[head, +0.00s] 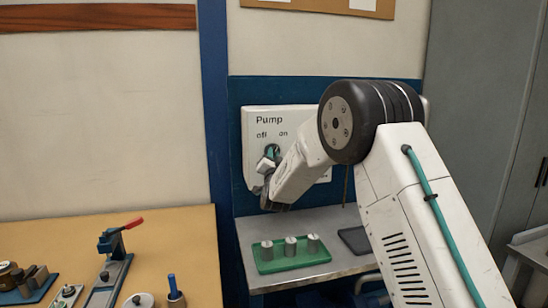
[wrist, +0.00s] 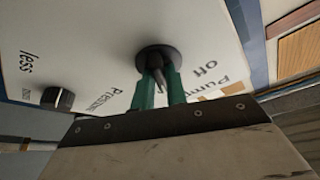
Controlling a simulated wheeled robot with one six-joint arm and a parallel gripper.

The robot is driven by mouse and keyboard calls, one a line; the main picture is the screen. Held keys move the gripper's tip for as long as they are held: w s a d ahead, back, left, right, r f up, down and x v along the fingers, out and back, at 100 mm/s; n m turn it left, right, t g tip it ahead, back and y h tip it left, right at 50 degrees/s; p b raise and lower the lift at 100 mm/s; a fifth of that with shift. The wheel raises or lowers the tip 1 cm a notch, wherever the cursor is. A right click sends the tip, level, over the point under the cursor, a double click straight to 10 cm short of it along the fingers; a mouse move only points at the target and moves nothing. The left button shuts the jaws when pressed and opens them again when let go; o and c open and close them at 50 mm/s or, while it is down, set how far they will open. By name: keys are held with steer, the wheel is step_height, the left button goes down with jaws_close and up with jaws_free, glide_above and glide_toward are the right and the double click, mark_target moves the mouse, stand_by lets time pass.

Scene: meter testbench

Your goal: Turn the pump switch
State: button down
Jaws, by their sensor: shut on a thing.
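The white pump panel (head: 258,124) hangs on the blue wall, with "Pump", "off" and "on" printed on it. Its switch is the black round knob (wrist: 153,53) in the wrist view. My gripper (wrist: 159,76) has its two green fingers on either side of the knob's narrow grip and is shut on it. The "off" mark shows beside the knob in the wrist view; "on" does not show there. In the head view my gripper (head: 269,157) is at the panel below "off" and "on", and my arm covers the panel's right part. The exact angle of the switch is hard to tell.
A second black knob (wrist: 57,98), by the words "Pressure" and "less", sits on the same panel. Below, a grey bench (head: 315,268) holds a green tray (head: 268,266) with three metal cylinders and a dark flat pad (head: 355,240). A wooden table (head: 185,235) with tools stands left.

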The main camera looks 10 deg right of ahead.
steer(key=shift+f, duration=0.1)
steer(key=c, duration=1.4)
jaws_free()
steer(key=shift+c, duration=0.2)
steer(key=v, duration=0.8)
steer(key=shift+w, duration=0.1)
